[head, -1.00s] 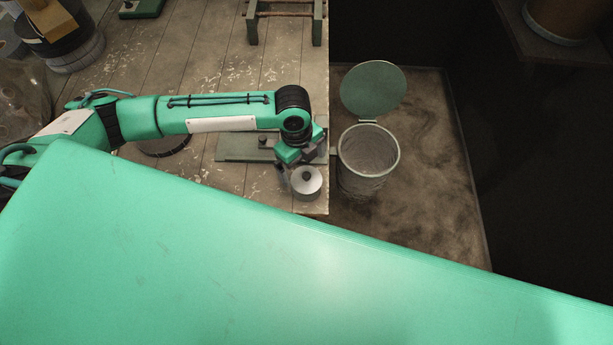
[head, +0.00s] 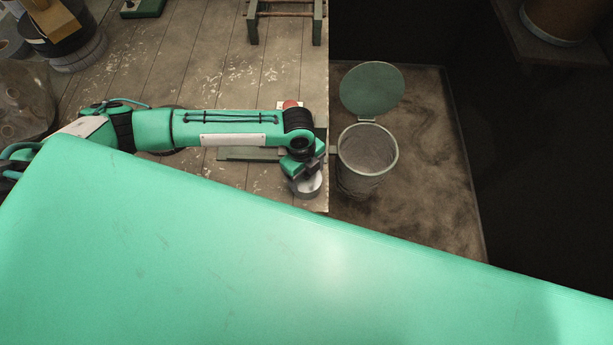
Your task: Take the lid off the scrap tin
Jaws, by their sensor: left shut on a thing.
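The scrap tin (head: 309,191) is a small silvery round tin near the right edge of the wooden table, just below my left wrist. My left gripper (head: 306,174) comes down over its top and is shut, apparently on the knob of the lid. The gripper covers the knob and much of the lid, so I cannot tell whether the lid is apart from the tin. My right gripper is not in view.
Right of the table (head: 205,60), a wire bin (head: 366,165) stands on the floor with its green lid (head: 372,90) open. A red-topped object (head: 290,104) shows behind my left arm. A large green part of mine hides the lower view.

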